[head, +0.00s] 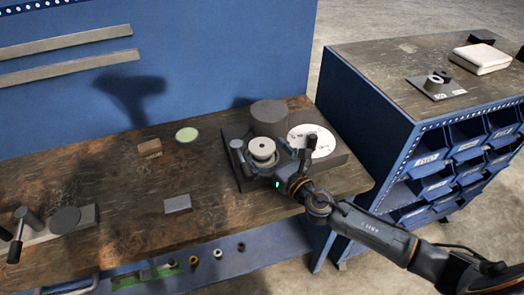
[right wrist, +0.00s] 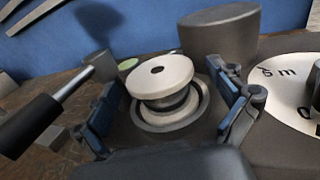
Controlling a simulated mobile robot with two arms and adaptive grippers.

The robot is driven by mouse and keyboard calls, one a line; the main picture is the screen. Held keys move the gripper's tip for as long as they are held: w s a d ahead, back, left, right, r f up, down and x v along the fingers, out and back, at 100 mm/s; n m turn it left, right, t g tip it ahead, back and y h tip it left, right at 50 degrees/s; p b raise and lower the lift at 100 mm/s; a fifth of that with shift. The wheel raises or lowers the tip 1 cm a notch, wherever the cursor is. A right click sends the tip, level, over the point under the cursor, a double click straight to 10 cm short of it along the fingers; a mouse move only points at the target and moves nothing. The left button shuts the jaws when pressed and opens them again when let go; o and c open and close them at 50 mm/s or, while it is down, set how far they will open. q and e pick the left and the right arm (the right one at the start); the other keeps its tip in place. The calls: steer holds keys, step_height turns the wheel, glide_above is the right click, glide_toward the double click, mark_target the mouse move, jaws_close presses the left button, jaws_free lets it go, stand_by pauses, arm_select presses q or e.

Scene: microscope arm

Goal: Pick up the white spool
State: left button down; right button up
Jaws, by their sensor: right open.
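The white spool (head: 262,148) sits in a round recess on a dark grey fixture (head: 332,158) at the right part of the workbench. In the right wrist view the spool (right wrist: 162,77) has a white top disc with a small centre hole and a dark neck. It looks slightly tilted. My right gripper (head: 264,164) is open around the spool. In the right wrist view, one finger of my right gripper (right wrist: 172,102) is on each side of the spool. I cannot tell if either finger touches it. My left gripper is out of view.
A dark cylinder (head: 269,117) stands behind the spool, and a white marked dial (head: 312,142) lies to its right. A black-handled lever (right wrist: 45,112) is close at left in the wrist view. A grey block (head: 177,204) lies on the bench (head: 120,225); its middle is mostly clear.

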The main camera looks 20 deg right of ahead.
steer(key=c, duration=1.3)
